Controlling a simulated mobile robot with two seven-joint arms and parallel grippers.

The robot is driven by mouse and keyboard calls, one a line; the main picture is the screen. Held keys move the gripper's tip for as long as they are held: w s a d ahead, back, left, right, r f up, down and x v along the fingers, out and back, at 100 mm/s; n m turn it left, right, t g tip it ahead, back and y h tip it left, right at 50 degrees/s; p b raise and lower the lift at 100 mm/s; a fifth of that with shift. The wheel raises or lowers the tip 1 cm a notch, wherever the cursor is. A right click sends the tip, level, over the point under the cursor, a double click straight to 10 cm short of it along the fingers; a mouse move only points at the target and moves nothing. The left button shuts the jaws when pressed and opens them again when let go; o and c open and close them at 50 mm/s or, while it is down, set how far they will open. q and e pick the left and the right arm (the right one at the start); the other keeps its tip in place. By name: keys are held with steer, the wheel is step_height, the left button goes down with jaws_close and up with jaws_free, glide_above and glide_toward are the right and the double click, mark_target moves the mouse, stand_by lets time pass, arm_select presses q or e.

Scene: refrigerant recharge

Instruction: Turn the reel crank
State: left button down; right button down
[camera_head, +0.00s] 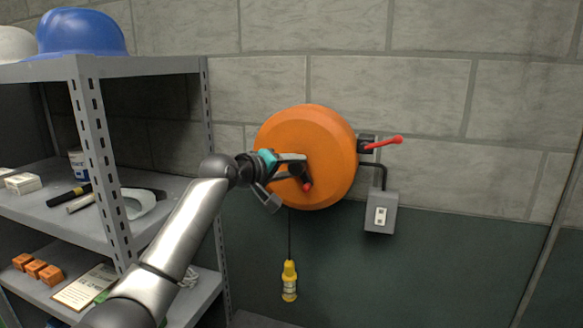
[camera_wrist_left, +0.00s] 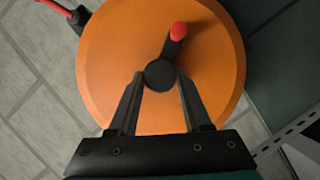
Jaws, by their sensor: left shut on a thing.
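The orange round reel (camera_head: 320,140) is mounted on the wall in the head view and fills much of the left wrist view (camera_wrist_left: 110,60). Its crank has a black hub (camera_wrist_left: 160,74) and a short dark arm ending in a red knob (camera_wrist_left: 179,29). In the head view the red knob (camera_head: 307,187) points down and to the right. My left gripper (camera_wrist_left: 160,82) is in front of the reel face, its two fingers shut on the hub, with the red knob beyond the fingertips. In the head view my left gripper (camera_head: 299,172) partly hides the crank. My right gripper is not in view.
A yellow pendant (camera_head: 289,281) hangs on a cord below the reel. A red lever (camera_head: 384,143) and a grey switch box (camera_head: 381,212) are at its right. A grey metal shelf (camera_head: 150,225) with tools and a blue helmet (camera_head: 80,32) stands at left.

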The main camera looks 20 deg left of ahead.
arm_select(q)
steer(key=shift+f, duration=0.1)
steer(key=shift+c, duration=1.7)
jaws_free()
steer(key=b+v, duration=0.4)
steer(key=v, duration=1.1)
steer(key=shift+s+a, duration=0.1)
